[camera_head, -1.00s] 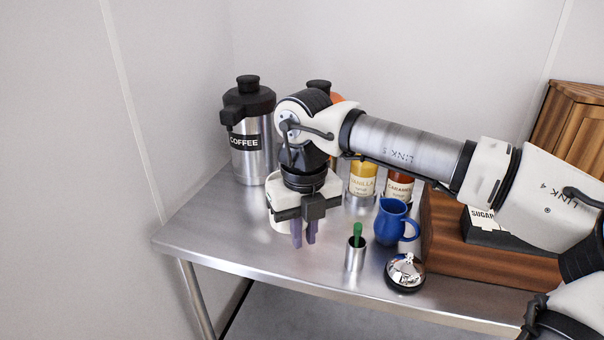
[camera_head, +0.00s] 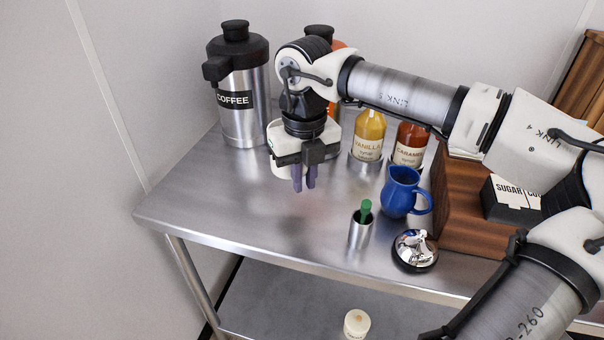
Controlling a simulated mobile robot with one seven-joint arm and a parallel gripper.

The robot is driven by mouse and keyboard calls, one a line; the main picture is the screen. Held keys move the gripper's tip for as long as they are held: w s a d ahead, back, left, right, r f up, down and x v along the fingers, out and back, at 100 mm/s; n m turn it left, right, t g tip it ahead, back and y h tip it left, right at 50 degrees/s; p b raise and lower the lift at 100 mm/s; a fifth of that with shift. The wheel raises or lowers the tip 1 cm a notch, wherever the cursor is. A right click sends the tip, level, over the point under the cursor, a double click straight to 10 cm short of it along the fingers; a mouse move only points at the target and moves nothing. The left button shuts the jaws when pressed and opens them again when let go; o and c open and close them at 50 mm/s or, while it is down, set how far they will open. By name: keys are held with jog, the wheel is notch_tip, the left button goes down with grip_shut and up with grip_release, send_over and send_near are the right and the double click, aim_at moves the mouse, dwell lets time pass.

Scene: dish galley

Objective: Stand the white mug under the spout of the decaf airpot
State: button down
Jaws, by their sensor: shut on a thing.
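A second airpot (camera_head: 320,32), with a black top and some orange, stands behind my arm. Its label and spout are hidden, so I cannot read whether it is decaf. The COFFEE airpot (camera_head: 240,110) stands to its left, its black spout facing left-front.
Vanilla (camera_head: 368,137) and caramel (camera_head: 410,146) bottles stand right of the gripper. In front are a blue pitcher (camera_head: 400,192), a steel cup (camera_head: 359,236) with a green-topped item, and a shiny domed object (camera_head: 415,249). The table (camera_head: 225,215) is clear at front left.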

aim_at(315, 192)
jog(key=f, duration=0.1)
jog(key=w+f+b, duration=0.1)
jog(key=f, duration=0.1)
jog(key=w+f+b, duration=0.1)
jog(key=shift+w+d+f, duration=0.25)
jog(key=shift+d+f, duration=0.1)
jog(key=shift+d, duration=0.05)
jog(key=w+f, duration=0.1)
jog(key=w, duration=0.1)
jog(key=w+d+f, duration=0.1)
jog(key=f, duration=0.1)
jog(key=shift+w+b, duration=0.35)
jog(key=shift+w+d+f, duration=0.1)
jog(key=shift+w+d, duration=0.15)
jog(key=shift+w, duration=0.4)
jog(key=shift+w+d+f, duration=0.1)
jog(key=shift+w+d, duration=0.15)
jog(key=shift+w, duration=0.4)
jog(key=shift+f+b, duration=0.5)
jog(key=shift+b, duration=0.05)
jog(key=c, duration=1.4)
grip_release()
jog(key=shift+o, duration=0.2)
